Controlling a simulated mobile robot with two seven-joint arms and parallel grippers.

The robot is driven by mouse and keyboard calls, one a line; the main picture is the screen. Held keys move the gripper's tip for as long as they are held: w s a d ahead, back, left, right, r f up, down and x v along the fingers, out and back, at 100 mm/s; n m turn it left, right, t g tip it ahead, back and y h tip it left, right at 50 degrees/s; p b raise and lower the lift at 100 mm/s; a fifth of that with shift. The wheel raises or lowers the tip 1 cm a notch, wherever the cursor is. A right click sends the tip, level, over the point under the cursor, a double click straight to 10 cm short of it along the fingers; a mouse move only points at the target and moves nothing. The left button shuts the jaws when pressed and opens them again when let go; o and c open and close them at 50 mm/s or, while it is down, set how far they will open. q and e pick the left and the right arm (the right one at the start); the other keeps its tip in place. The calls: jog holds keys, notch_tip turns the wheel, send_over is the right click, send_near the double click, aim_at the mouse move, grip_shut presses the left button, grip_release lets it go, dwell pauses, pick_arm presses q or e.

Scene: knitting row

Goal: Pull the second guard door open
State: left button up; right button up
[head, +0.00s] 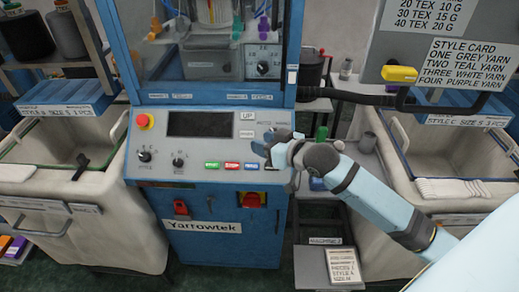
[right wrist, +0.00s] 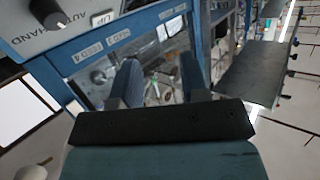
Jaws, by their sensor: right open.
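The knitting machine (head: 205,225) stands in the middle of the head view. Its front guard, a clear pane in a blue frame (head: 215,99), looks shut; I cannot tell which part is the second door. A small white fitting (head: 292,75) sits on the right post. My right gripper (head: 272,146) is over the right side of the control panel, below the guard frame, apart from it. In the right wrist view, its two dark fingers (right wrist: 160,70) are spread and empty, with the labelled blue frame (right wrist: 112,48) and window beyond them. My left gripper is out of view.
The control panel has a red stop button (head: 145,121), a dark screen (head: 200,124) and knobs. Bins stand left (head: 85,220) and right (head: 385,225). A black pipe (head: 355,97) and a yellow object (head: 399,74) are at the right.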

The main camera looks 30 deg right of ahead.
jog(key=shift+s+a+f, duration=0.2)
jog(key=shift+f, duration=0.2)
jog(key=shift+s+a+f, duration=0.2)
jog(key=shift+f, duration=0.15)
jog(key=s+a+f+g+p, duration=0.1)
jog(key=s+a+f+p, duration=0.1)
jog(key=s+f, duration=0.4)
jog(key=s+a+f+g+h+p, duration=0.1)
jog(key=s+a+f+p, duration=0.1)
jog(key=s+a+f, duration=0.3)
jog(key=s+a+f+g+p, duration=0.1)
jog(key=s+a+f, duration=0.3)
jog(key=s+f, duration=0.4)
jog(key=shift+s+p, duration=0.55)
jog(key=shift+s, duration=0.25)
